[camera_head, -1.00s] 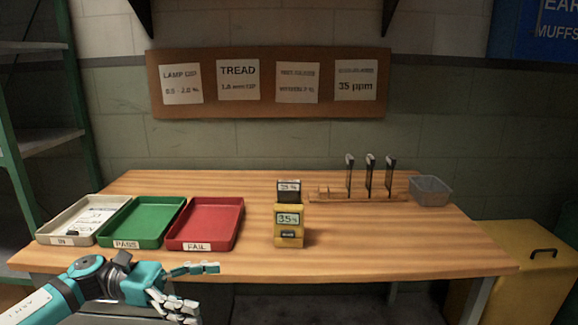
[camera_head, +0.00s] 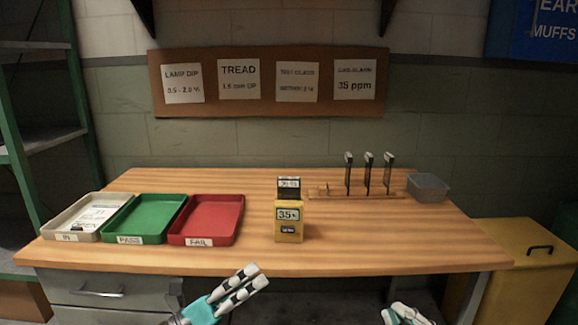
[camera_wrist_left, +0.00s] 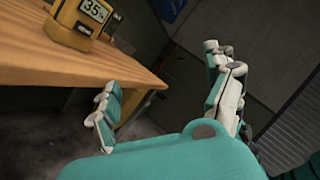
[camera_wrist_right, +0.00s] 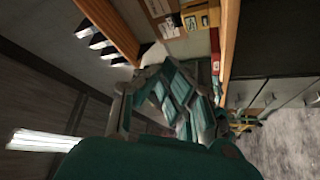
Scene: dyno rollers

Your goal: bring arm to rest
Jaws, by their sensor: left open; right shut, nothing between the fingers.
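My left gripper (camera_head: 240,289) is in front of the workbench, below its front edge, in the head view. It is empty. In the left wrist view its two white-and-teal fingers (camera_wrist_left: 165,100) are spread wide apart, with the bench edge beyond them. My right gripper (camera_head: 406,315) is only partly in view at the bottom edge of the head view, right of the left one. In the right wrist view its fingers (camera_wrist_right: 172,100) are drawn together with nothing visible between them.
The wooden bench (camera_head: 350,250) carries a beige tray (camera_head: 58,229), a green tray (camera_head: 120,230), a red tray (camera_head: 205,232), a yellow meter (camera_head: 288,231) reading 35, a wooden rack (camera_head: 335,194) and a grey bin (camera_head: 428,188). A yellow cabinet (camera_head: 530,275) stands at right.

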